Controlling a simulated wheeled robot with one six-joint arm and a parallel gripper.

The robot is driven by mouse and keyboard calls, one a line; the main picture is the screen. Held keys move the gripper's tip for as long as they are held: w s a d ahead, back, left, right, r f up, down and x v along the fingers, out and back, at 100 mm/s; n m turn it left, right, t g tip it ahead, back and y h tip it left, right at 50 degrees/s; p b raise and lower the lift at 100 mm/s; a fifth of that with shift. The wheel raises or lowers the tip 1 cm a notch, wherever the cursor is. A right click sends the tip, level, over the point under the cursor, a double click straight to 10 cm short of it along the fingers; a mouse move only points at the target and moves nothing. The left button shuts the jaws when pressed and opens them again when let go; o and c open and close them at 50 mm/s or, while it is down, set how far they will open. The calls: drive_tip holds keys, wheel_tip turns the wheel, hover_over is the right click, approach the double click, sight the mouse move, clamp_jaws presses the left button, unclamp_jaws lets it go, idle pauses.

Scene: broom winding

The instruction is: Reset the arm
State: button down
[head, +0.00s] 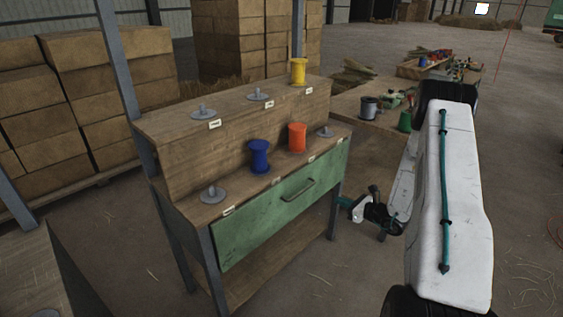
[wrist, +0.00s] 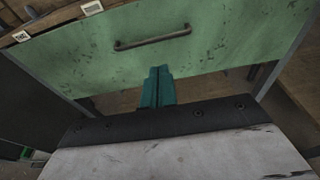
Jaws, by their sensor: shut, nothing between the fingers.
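My arm reaches down on the right side in the head view. My gripper (head: 343,202) is at its lower end, by the right front side of the wooden stand, low beside the green drawer (head: 256,222). In the wrist view my gripper (wrist: 157,72) shows as green fingers shut together with nothing between them. They point toward the drawer front (wrist: 220,45), below its dark handle (wrist: 152,38). I cannot tell the exact gap between the fingertips and the stand.
The two-tier stand (head: 180,128) holds a blue spool (head: 259,157), an orange spool (head: 297,137) and a yellow spool (head: 298,71), plus several empty grey pegs. A cluttered workbench (head: 350,106) stands behind my arm. Stacked bales (head: 90,90) fill the left. Open floor lies right.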

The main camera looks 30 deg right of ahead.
drive_tip(key=s+a+r+n+g+y, duration=0.3)
drive_tip(key=s+a+r+n+g, duration=0.4)
drive_tip(key=a+r+n, duration=0.3)
drive_tip(key=s+a+r+n+g+y, duration=0.3)
drive_tip(key=s+a+r+n+g, duration=0.45)
drive_tip(key=a, duration=0.45)
drive_tip(key=s+a+r+n+h, duration=0.4)
drive_tip(key=s+r+n, duration=0.3)
drive_tip(key=s+r, duration=0.2)
drive_tip(key=s+a+r+n+t+h, duration=0.1)
drive_tip(key=s+a+r+n+h, duration=0.3)
drive_tip(key=s+r+n+h, duration=0.3)
drive_tip(key=shift+s+a+r+n, duration=0.2)
drive_tip(key=shift+s+r+n, duration=0.15)
drive_tip(key=shift+s+r, duration=1.3)
